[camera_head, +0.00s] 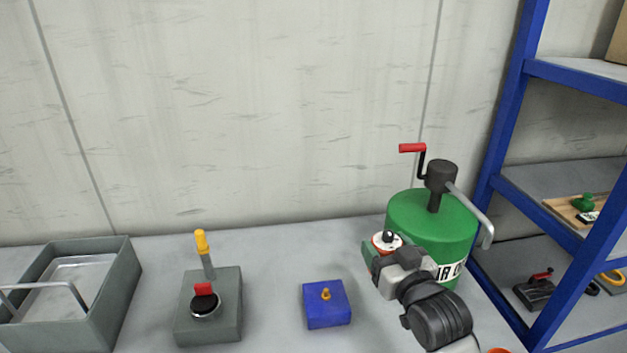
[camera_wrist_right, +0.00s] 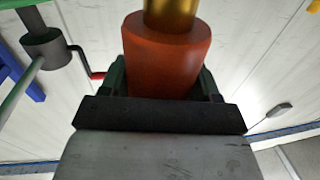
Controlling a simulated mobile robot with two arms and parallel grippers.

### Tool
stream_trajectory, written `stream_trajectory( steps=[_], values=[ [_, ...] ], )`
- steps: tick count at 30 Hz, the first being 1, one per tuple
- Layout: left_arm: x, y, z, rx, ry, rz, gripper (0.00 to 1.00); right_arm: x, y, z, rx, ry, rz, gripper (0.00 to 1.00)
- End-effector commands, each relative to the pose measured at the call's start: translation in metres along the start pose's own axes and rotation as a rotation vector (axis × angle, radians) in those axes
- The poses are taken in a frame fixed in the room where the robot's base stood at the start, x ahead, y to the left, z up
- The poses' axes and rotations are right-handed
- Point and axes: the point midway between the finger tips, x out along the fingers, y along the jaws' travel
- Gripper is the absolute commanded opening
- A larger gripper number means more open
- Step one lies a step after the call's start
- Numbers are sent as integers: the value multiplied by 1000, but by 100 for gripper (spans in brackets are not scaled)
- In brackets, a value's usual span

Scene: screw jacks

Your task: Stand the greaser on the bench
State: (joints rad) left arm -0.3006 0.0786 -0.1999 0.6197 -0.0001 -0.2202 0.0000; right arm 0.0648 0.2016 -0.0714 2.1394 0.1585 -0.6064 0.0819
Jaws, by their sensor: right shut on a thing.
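My right gripper (camera_head: 384,254) comes in from the lower right and is shut on the greaser (camera_head: 381,244), in front of the green drum. In the head view the greaser shows a red and white top with a dark knob. In the right wrist view the greaser (camera_wrist_right: 165,58) is an orange-red body with a brass-coloured part, between the green fingers. Its far end is out of that view. Whether it touches the bench (camera_head: 262,260) I cannot tell. My left gripper is not in view.
A green drum (camera_head: 415,222) with a crank pump stands behind my right gripper. A blue block (camera_head: 322,309), a grey block (camera_head: 228,322) with a yellow-handled tool, and a grey tray (camera_head: 115,285) stand leftward. A blue shelf rack (camera_head: 507,120) is at right. Bench between the blocks is clear.

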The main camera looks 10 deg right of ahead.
Motion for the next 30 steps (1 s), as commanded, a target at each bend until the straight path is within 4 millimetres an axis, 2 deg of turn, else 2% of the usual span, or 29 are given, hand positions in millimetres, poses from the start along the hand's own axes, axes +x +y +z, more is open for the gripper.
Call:
stream_trajectory(
  steps=[5,12,18,24,30],
  values=[
    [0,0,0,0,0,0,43,-21,-11,23,15,-3,12,31],
    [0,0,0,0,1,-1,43,-83,-34,68,29,0,73,31],
    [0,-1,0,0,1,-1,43,-127,-45,84,14,1,127,31],
    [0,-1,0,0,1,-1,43,-146,-48,88,2,2,151,31],
    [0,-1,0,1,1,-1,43,-144,-48,87,0,6,148,31]
  ],
)
